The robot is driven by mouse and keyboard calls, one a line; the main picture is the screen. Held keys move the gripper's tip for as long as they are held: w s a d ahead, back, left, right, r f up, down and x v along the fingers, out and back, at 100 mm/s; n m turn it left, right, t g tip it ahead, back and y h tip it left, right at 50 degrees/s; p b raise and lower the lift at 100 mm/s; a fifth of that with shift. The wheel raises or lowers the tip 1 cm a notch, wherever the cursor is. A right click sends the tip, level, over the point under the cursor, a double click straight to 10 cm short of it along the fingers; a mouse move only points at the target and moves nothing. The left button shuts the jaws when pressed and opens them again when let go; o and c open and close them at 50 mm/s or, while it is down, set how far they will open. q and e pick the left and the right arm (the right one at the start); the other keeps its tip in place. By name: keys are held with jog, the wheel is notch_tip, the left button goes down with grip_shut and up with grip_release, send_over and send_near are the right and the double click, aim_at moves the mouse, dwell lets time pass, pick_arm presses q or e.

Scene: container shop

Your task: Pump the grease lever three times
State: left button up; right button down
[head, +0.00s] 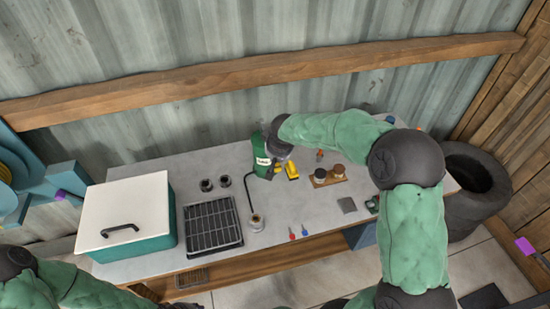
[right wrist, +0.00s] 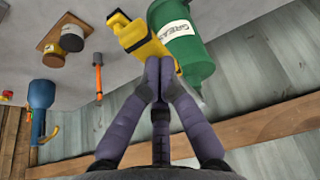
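The green grease canister (head: 262,160) stands toward the back of the grey bench, with a white label. In the right wrist view the canister (right wrist: 188,50) reads "GREASE", beside a yellow part (right wrist: 140,38). The yellow part also shows in the head view (head: 292,171), right of the canister. A black hose runs from the canister to a small fitting (head: 256,223). My right gripper (right wrist: 159,64) has its fingertips together at the yellow part and canister; I cannot make out a lever between them. A pale grey sliver shows beside the fingers.
A white-lidded teal box (head: 124,212) and a black grate (head: 212,227) are on the left. Two dark cups (head: 206,185) sit behind the grate. A wooden block with jars (head: 328,177) is right of the canister. Small screwdrivers (head: 304,230) lie at the front.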

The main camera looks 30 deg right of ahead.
jog(key=shift+s+f, duration=0.1)
jog(key=shift+f, duration=0.4)
pick_arm(q)
jog(key=shift+f+b, duration=0.35)
jog(key=shift+f, duration=0.2)
pick_arm(e)
jog(key=shift+s+a+f, duration=0.15)
jog(key=shift+f, duration=0.15)
notch_tip(320, 180, up, 4)
jog(key=shift+r+p, duration=0.25)
jog(key=shift+p, duration=1)
pick_arm(q)
jog(key=r, duration=0.1)
jog(key=s+r, duration=0.1)
jog(key=shift+s+a+r, duration=0.1)
jog(key=shift+a+r, duration=0.2)
jog(key=shift+r, duration=0.05)
pick_arm(e)
jog(key=s+f+v, duration=0.1)
jog(key=s+v, duration=0.1)
jog(key=v, duration=0.8)
jog(key=shift+a+r, duration=0.15)
